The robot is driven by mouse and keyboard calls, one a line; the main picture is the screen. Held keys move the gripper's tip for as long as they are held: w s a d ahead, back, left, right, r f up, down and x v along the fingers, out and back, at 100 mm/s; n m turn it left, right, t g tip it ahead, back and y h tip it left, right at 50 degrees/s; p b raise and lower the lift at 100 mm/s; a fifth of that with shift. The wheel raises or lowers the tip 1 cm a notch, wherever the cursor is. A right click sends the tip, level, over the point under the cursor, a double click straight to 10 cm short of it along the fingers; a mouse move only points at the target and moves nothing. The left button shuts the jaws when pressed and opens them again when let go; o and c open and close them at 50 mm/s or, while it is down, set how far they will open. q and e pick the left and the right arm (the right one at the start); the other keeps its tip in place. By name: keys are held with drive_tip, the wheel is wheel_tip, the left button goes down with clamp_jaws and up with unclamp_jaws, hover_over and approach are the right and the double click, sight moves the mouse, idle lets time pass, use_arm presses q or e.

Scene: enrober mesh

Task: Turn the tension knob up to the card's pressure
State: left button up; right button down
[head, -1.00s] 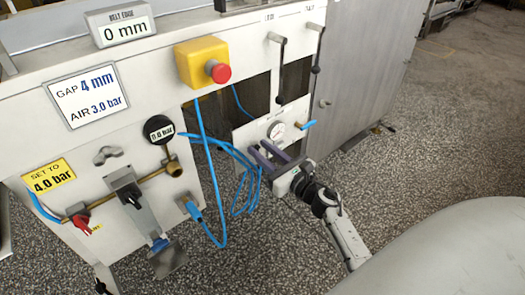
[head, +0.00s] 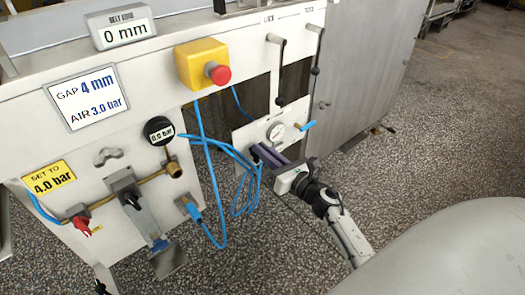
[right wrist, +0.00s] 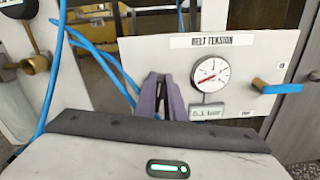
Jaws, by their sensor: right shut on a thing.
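A white card (head: 86,97) reads gap 4 mm, air 3.0 bar. A yellow tag (head: 49,179) reads set to 4.0 bar.
A blue-handled valve (right wrist: 275,88) sits right of the gauge. Blue hoses (head: 240,178) hang left of my gripper. A black round gauge (head: 158,130) reads 0.0 bar. A red emergency button (head: 218,73) sits above. Open floor lies to the right.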

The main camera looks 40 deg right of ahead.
drive_tip(key=m, duration=0.1)
drive_tip(key=d+m, duration=0.1)
drive_tip(key=m, duration=0.1)
drive_tip(key=shift+f+m, duration=0.2)
drive_tip(key=shift+m, duration=0.1)
use_arm(q)
drive_tip(key=shift+s+a+r+p, duration=0.35)
drive_tip(key=shift+r+p, duration=0.1)
drive_tip(key=shift+p, duration=0.55)
drive_tip(key=shift+s+a+r+p, duration=0.25)
drive_tip(key=shift+r+p, duration=0.2)
drive_tip(key=shift+p, duration=0.55)
use_arm(e)
drive_tip(key=shift+a+f+m, duration=0.25)
drive_tip(key=shift+f+m, duration=0.6)
drive_tip(key=shift+m, duration=4.1)
drive_tip(key=shift+a+f+m, duration=0.3)
drive_tip(key=shift+f+m, duration=0.5)
drive_tip(key=shift+m, duration=4.2)
drive_tip(key=shift+a+f+m, duration=0.25)
drive_tip(key=shift+f+m, duration=0.6)
drive_tip(key=shift+m, duration=4.1)
use_arm(q)
drive_tip(key=shift+w, duration=0.1)
drive_tip(key=shift+a, duration=0.1)
use_arm(e)
drive_tip(key=c, duration=1.8)
unclamp_jaws()
drive_tip(key=shift+c, duration=0.2)
